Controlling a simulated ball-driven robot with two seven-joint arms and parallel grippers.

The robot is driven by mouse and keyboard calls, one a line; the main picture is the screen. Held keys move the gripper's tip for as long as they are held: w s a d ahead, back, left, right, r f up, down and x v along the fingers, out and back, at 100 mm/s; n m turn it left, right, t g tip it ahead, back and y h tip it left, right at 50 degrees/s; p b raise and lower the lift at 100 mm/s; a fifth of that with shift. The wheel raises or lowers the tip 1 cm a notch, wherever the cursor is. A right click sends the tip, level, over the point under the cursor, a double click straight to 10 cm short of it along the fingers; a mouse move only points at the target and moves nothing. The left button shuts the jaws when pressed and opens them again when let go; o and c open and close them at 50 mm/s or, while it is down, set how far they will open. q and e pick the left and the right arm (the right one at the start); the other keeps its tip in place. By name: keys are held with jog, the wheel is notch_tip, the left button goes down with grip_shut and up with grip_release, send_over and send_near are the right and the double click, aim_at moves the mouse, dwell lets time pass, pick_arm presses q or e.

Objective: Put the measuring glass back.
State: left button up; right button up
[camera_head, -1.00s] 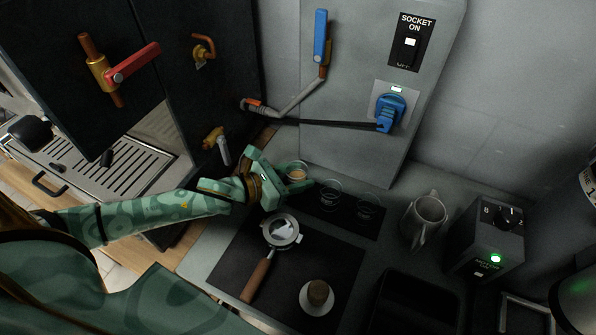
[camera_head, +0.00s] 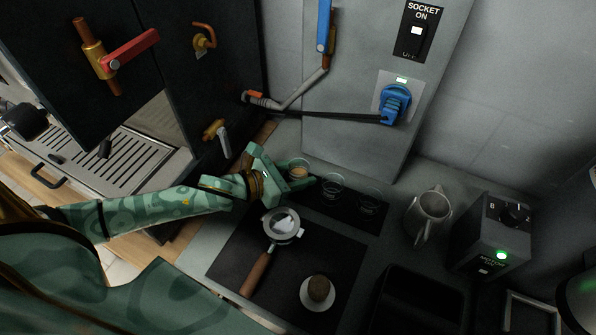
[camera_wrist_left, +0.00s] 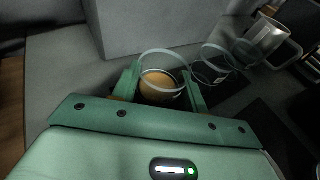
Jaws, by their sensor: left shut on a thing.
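The measuring glass (camera_head: 299,169) is a small clear glass with brown liquid in it. It stands at the left end of a dark mat (camera_head: 317,197), in a row with two other clear glasses. My left gripper (camera_head: 296,181) is shut on it from the left. In the left wrist view the glass (camera_wrist_left: 160,78) sits upright between the two fingers (camera_wrist_left: 160,88). Whether its base touches the mat is hidden by the fingers. My right gripper is not in view.
Two empty glasses (camera_head: 333,187) (camera_head: 370,200) stand just right of it. A portafilter (camera_head: 283,225) and a tamper (camera_head: 319,290) lie on a dark mat in front. A metal jug (camera_head: 428,214) and a control box (camera_head: 491,232) stand at right. A grey socket panel (camera_head: 365,120) rises behind.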

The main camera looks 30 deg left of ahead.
pick_arm(q)
jog(key=shift+f, duration=0.3)
jog(key=shift+f, duration=0.15)
jog(key=o, duration=1.2)
jog(key=shift+c, duration=0.2)
jog(key=p+v, duration=0.4)
jog(key=v, duration=1.2)
jog(key=shift+s, duration=0.2)
